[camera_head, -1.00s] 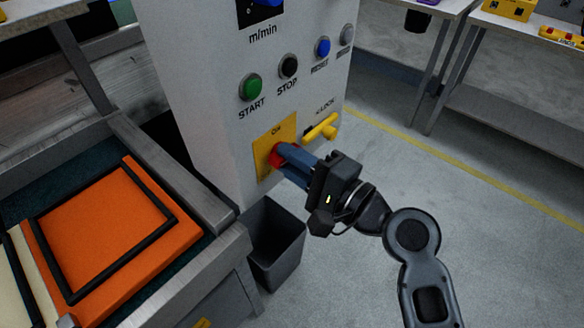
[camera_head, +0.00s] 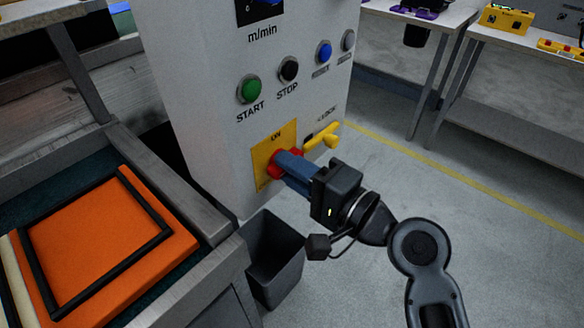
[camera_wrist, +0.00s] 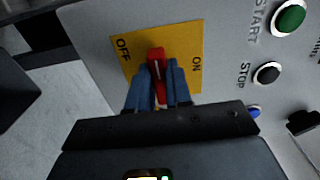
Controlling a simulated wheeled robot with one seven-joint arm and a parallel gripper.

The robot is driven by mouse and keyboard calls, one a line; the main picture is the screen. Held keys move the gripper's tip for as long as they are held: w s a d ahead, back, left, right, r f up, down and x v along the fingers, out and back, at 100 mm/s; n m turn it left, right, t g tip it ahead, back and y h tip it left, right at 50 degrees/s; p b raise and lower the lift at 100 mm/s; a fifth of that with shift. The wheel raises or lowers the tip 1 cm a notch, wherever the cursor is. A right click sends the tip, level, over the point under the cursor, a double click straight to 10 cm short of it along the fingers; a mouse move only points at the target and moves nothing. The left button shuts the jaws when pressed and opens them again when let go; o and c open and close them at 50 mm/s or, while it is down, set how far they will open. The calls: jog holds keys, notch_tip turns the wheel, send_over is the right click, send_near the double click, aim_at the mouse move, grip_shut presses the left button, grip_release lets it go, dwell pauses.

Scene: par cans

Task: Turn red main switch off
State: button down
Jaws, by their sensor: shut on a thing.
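The red main switch (camera_head: 271,171) sits on a yellow plate (camera_head: 262,155) low on the front of a grey control cabinet. The plate has ON at its top and OFF at its lower left. My gripper (camera_head: 284,162) reaches the switch from the lower right, and its blue fingers hide much of it. In the wrist view the red handle (camera_wrist: 156,55) lies between the two fingers (camera_wrist: 158,74), which are shut on it. There OFF is at the plate's upper left and ON at its right; the handle stands nearly upright between the labels.
A yellow lock lever (camera_head: 322,138) sticks out just right of the switch. Green START (camera_head: 250,89), black STOP (camera_head: 289,69) and blue (camera_head: 324,52) buttons are above. A dark bin (camera_head: 277,262) stands below. An orange panel (camera_head: 105,240) lies on the left bench.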

jog(key=c, duration=1)
grip_release()
jog(key=shift+c, duration=0.2)
jog(key=shift+s, duration=0.1)
jog(key=v, duration=0.7)
jog(key=shift+s+d+b, duration=0.2)
jog(key=shift+d+b, duration=0.1)
jog(key=shift+f, duration=0.1)
jog(key=s+d+f+t+h+p, duration=0.1)
jog(key=s+d+f+h, duration=0.4)
jog(key=s+d, duration=0.15)
jog(key=s+d+f+t+h+p, duration=0.2)
jog(key=s+d+f+h, duration=0.35)
jog(key=s, duration=0.25)
jog(key=s+d+r+n+h+p, duration=0.1)
jog(key=s+d+r+n+h, duration=0.1)
jog(key=s+r, duration=0.3)
jog(key=s+d+r+n+h+p, duration=0.1)
jog(key=s+d+r+n, duration=0.2)
jog(key=s, duration=0.9)
notch_tip(320, 180, up, 3)
jog(key=shift+s+f+n+t+h, duration=0.25)
jog(key=shift+n+t+h, duration=0.15)
jog(key=shift+n, duration=0.8)
